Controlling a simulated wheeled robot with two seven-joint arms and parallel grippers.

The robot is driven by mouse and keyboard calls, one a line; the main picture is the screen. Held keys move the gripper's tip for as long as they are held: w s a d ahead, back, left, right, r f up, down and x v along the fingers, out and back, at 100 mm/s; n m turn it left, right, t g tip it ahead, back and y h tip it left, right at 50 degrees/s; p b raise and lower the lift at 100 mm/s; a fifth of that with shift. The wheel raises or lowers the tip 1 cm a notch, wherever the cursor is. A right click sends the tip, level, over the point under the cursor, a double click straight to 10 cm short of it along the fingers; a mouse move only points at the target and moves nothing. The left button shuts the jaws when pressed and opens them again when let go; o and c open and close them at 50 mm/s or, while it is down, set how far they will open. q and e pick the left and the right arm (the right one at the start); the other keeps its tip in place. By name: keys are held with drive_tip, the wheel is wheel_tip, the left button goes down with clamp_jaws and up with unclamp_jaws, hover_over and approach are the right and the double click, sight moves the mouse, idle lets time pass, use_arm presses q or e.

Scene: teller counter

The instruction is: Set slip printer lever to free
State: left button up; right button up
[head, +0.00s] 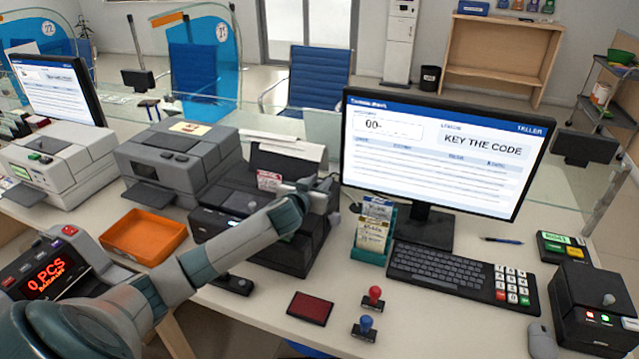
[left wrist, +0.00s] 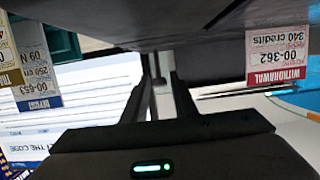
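The slip printer (head: 280,240) is a black box in the middle of the counter with a slip standing at its back. In the head view my left forearm crosses in front of it. My left gripper (head: 332,198) is at the printer's upper right side, close to the screen. In the left wrist view the gripper's two dark fingers (left wrist: 163,92) stand apart, with a light gap between them. Their tips reach the printer's dark underside or edge (left wrist: 200,25). I cannot make out the lever clearly, nor whether the fingertips touch it. My right gripper is not in view.
A monitor (head: 440,150) stands right of the gripper. A slip holder (head: 373,235) stands just below it, with two stamps (head: 374,297) and a red pad (head: 310,308) in front. An orange tray (head: 143,236) and a grey machine (head: 178,160) are to the left.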

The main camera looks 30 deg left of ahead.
sight(319, 184)
use_arm(q)
drive_tip(key=shift+s, duration=0.1)
